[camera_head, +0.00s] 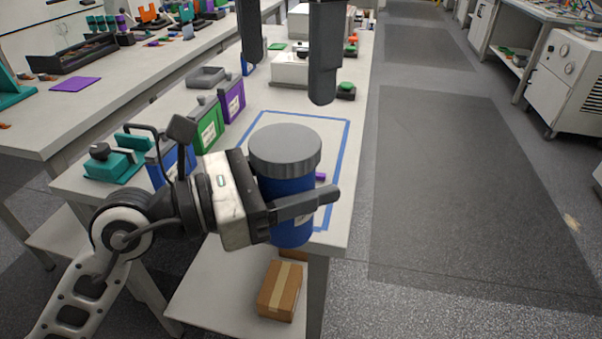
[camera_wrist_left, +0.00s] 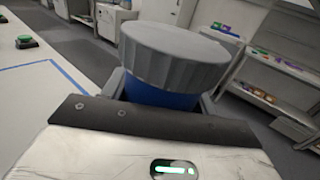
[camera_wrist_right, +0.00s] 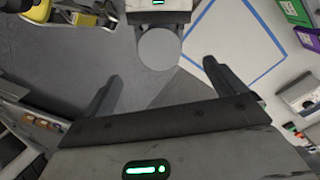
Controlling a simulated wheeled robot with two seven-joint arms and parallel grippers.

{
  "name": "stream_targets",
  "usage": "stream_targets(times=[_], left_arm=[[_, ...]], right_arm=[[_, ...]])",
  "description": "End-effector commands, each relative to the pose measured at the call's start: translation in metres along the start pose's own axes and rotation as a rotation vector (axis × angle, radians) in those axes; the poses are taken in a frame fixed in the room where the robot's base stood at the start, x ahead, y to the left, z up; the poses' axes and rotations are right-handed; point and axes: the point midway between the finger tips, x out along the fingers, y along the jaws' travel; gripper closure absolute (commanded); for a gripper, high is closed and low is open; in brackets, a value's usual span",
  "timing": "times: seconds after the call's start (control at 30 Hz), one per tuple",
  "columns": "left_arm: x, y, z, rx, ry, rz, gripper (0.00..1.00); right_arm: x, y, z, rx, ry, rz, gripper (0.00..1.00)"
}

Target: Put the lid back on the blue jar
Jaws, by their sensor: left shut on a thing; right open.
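The blue jar (camera_head: 287,225) is upright in my left gripper (camera_head: 297,192), near the table's front right corner. One left finger shows across the jar's front; the other is mostly hidden. The grey ribbed lid (camera_head: 285,150) sits on top of the jar, with no visible gap. The left wrist view also shows the lid (camera_wrist_left: 172,58) above the blue body (camera_wrist_left: 160,94). My right gripper (camera_head: 286,88) hangs open and empty from above, its fingers higher than the lid and apart from it. In the right wrist view the lid (camera_wrist_right: 158,50) lies beyond the open fingers.
A blue tape rectangle (camera_head: 347,135) marks the table behind the jar. Purple (camera_head: 232,98), green (camera_head: 207,125) and blue (camera_head: 172,163) boxes stand left of it. A grey tray (camera_head: 207,78) is farther back. Open floor (camera_head: 470,190) lies to the right.

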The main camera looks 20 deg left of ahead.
Motion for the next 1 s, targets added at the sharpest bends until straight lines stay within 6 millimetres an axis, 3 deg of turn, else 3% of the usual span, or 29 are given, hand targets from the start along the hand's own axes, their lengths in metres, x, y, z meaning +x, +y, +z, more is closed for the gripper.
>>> stream_targets(times=[0.1, 0.27, 0.73, 0.87, 0.97, 1.0], left_arm=[[0.0, 0.0, 0.001, 0.001, -0.002, 0.0, 1.0], [0.0, 0.0, 0.001, 0.001, -0.002, 0.0, 1.0], [0.0, 0.0, 0.001, 0.001, -0.002, 0.0, 1.0], [0.0, 0.0, 0.001, 0.001, -0.002, 0.0, 1.0], [0.0, 0.0, 0.001, 0.001, -0.002, 0.0, 1.0], [0.0, 0.0, 0.001, 0.001, -0.002, 0.0, 1.0]], right_arm=[[-0.02, 0.0, 0.0, 0.002, 0.004, -0.001, 0.04], [-0.034, 0.0, 0.0, 0.001, 0.002, 0.0, 0.04], [-0.033, -0.003, -0.005, -0.004, -0.004, -0.008, 0.04], [-0.007, -0.023, -0.039, -0.029, -0.006, -0.061, 0.04], [0.035, -0.047, -0.088, -0.08, 0.021, -0.13, 0.04], [0.058, -0.056, -0.112, -0.109, 0.043, -0.157, 0.04]])
